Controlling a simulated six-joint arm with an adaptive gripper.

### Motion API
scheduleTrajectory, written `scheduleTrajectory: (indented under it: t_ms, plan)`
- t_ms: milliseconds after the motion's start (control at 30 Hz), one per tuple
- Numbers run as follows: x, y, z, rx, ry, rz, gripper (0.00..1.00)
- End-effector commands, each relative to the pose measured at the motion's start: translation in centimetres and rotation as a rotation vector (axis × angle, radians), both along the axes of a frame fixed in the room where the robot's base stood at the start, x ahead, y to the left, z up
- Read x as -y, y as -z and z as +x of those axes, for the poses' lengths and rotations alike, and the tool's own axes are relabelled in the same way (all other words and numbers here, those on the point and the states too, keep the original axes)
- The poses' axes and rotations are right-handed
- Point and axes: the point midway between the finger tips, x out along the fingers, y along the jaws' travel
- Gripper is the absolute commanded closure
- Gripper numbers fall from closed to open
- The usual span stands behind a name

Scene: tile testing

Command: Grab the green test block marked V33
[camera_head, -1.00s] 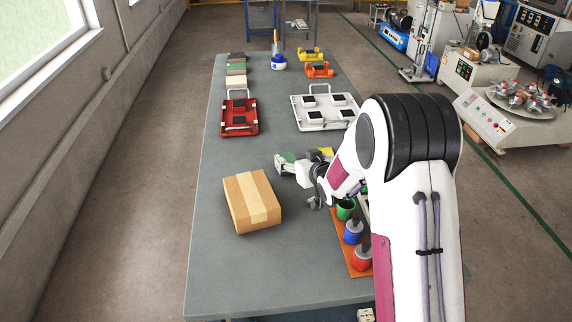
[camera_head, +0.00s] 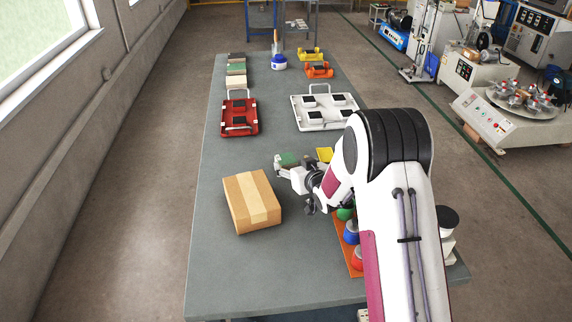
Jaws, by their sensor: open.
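A small green block (camera_head: 289,158) is on the grey table, near the middle. No V33 marking can be read at this size. My gripper (camera_head: 284,165) is open right at this block, with its fingers pointing left and partly covering it. I cannot tell whether the fingers touch it or only overlap it in the view. More green tiles (camera_head: 237,69) lie in a row with dark and cream ones at the table's far left; no marking is readable there.
A cardboard box (camera_head: 252,201) sits left of and nearer than my gripper. A red tray (camera_head: 240,115) and a white tray (camera_head: 325,110) stand behind it. An orange rack (camera_head: 354,270) with coloured pots is partly hidden by my arm. The table (camera_head: 215,250) is clear at front left.

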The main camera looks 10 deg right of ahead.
Motion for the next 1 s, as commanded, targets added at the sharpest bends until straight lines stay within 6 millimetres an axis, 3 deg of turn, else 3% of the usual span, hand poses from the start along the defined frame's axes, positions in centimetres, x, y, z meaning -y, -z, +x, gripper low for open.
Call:
scheduleTrajectory:
  t_ms: [200,733,1000]
  plan:
    - [-0.3,0.6,1.1,-0.001,0.0,0.0,0.39]
    - [-0.4,0.7,1.6,0.0,0.0,0.0,0.39]
    - [-1.1,1.7,3.4,-0.001,0.0,0.001,0.39]
